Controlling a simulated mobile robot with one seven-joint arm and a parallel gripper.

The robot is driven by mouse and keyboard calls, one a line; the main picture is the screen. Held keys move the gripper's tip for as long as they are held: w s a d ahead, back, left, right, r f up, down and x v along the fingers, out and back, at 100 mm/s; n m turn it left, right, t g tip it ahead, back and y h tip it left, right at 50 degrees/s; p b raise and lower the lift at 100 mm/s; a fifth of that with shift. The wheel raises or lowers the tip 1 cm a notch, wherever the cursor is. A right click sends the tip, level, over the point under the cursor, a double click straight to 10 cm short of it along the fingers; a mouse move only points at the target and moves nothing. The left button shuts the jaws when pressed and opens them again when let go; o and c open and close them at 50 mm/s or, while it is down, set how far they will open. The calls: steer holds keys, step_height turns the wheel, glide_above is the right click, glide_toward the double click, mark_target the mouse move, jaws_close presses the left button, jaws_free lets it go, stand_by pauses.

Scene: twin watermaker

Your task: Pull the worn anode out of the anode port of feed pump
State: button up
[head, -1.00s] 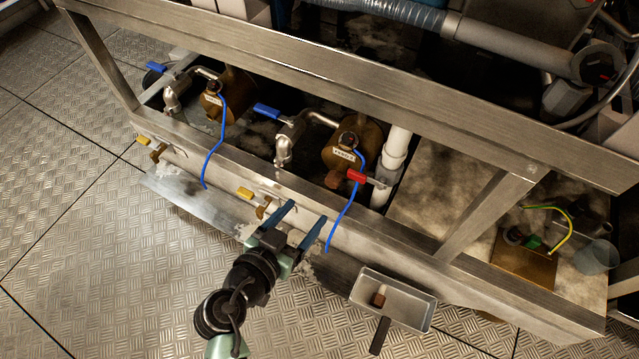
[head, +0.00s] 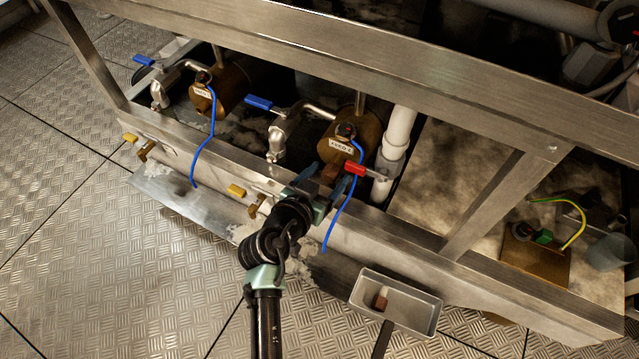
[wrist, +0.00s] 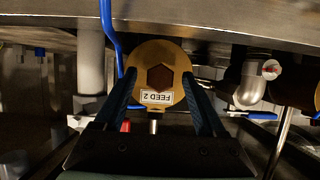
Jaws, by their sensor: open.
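The right-hand feed pump (head: 369,135) is a bronze body labelled FEED 2. In the wrist view its round bronze face (wrist: 178,58) shows the label upside down. A brown hexagonal part (wrist: 160,78), which looks like the worn anode in its port, sits in the middle of that face. In the head view the brown part (head: 331,173) is partly hidden by my fingers. My gripper (head: 333,180) is open, its blue fingers on either side of the brown part. The wrist view shows my gripper (wrist: 159,84) pointing at it; contact cannot be told.
A blue cable (head: 347,205) and a red valve handle (head: 355,169) are close to my gripper's right. The steel frame rail (head: 400,230) runs below the pumps. A second bronze pump (head: 232,82) is at left. A grey tray (head: 432,318) holding a small brown piece stands in front.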

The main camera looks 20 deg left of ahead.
steer(key=shift+w, duration=0.15)
steer(key=shift+c, duration=0.3)
jaws_close()
steer(key=c, duration=0.5)
jaws_free()
steer(key=shift+c, duration=0.2)
jaws_close()
steer(key=shift+s, duration=2.9)
